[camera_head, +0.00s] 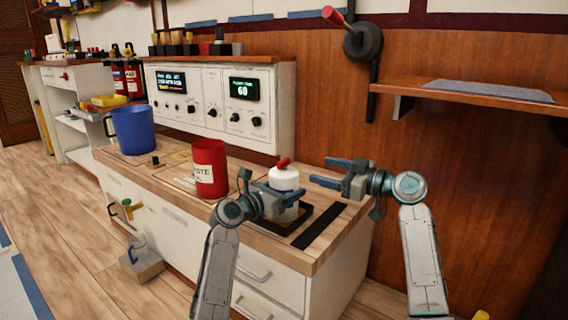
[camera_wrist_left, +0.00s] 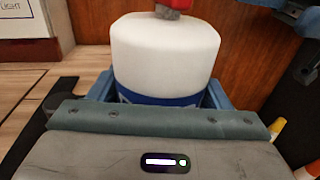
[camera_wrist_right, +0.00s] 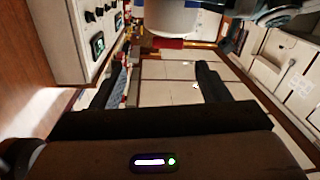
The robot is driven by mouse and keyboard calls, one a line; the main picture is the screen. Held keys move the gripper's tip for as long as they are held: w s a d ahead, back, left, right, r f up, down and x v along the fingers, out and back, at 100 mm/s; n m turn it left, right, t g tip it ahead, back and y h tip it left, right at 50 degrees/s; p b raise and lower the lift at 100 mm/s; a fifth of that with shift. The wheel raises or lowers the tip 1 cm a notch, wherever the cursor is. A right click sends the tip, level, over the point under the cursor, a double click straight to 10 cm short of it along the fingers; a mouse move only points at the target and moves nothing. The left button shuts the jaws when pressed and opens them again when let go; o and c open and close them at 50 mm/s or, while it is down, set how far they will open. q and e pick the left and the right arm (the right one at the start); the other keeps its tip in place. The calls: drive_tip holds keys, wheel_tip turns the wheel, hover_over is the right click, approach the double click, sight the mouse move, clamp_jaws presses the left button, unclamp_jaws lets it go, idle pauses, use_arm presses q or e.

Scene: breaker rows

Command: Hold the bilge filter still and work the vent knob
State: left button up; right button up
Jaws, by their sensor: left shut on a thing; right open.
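The bilge filter (camera_head: 284,180) is a white upright canister with a blue band, standing on the bench by a dark square frame (camera_head: 300,222). Its red vent knob (camera_head: 283,162) sits on top. My left gripper (camera_head: 285,197) is shut on the canister's lower body; in the left wrist view the filter (camera_wrist_left: 165,50) stands between the jaws and only the knob's base (camera_wrist_left: 172,7) shows. My right gripper (camera_head: 326,171) is open and empty, right of the filter and apart from it. In the right wrist view the filter (camera_wrist_right: 170,20) and red knob (camera_wrist_right: 168,43) appear upside down.
A red labelled container (camera_head: 209,170) and a blue mug (camera_head: 133,130) stand left on the wooden bench (camera_head: 165,172). A control panel (camera_head: 205,97) backs the bench. A wall lever (camera_head: 362,42) and a wooden shelf (camera_head: 480,92) are above right. A black strip (camera_head: 322,228) lies right of the filter.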

sight(286, 163)
drive_tip(key=shift+m, duration=0.8)
drive_tip(key=x, duration=0.8)
drive_tip(key=s+x, duration=0.1)
drive_tip(key=x, duration=0.3)
drive_tip(key=shift+a, duration=0.4)
drive_tip(key=shift+g, duration=0.3)
drive_tip(key=c, duration=1)
